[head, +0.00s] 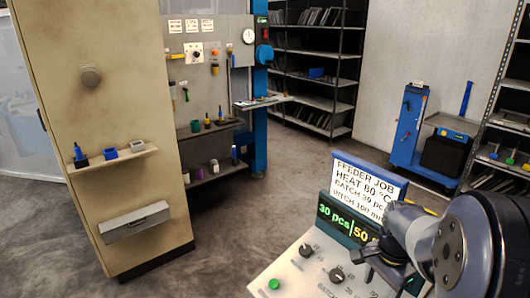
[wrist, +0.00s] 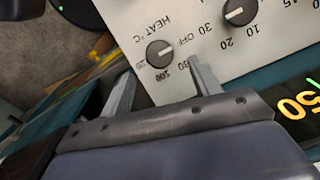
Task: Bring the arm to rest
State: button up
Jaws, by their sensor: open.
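My gripper (wrist: 162,72) is open and empty in the wrist view, its two grey fingers apart over the pale control panel (wrist: 205,35). The black HEAT knob (wrist: 160,53) shows just beyond and between the fingertips; no contact is visible. A second black knob (wrist: 240,12) is farther off at the top. In the head view my gripper (head: 372,262) is at the lower right, above the panel's right part, partly hidden by my wrist. The panel (head: 262,268) carries knobs, a green button (head: 274,284) and a display (head: 347,222) reading "30 pcs" and "50", partly covered by my arm.
A white FEEDER JOB sign (head: 365,187) stands behind the display. A beige cabinet (head: 120,190) with small shelves is at left. A blue cart (head: 410,125) and shelving (head: 320,65) stand at the back. The floor (head: 265,195) between is clear.

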jog(key=shift+r, duration=2.5)
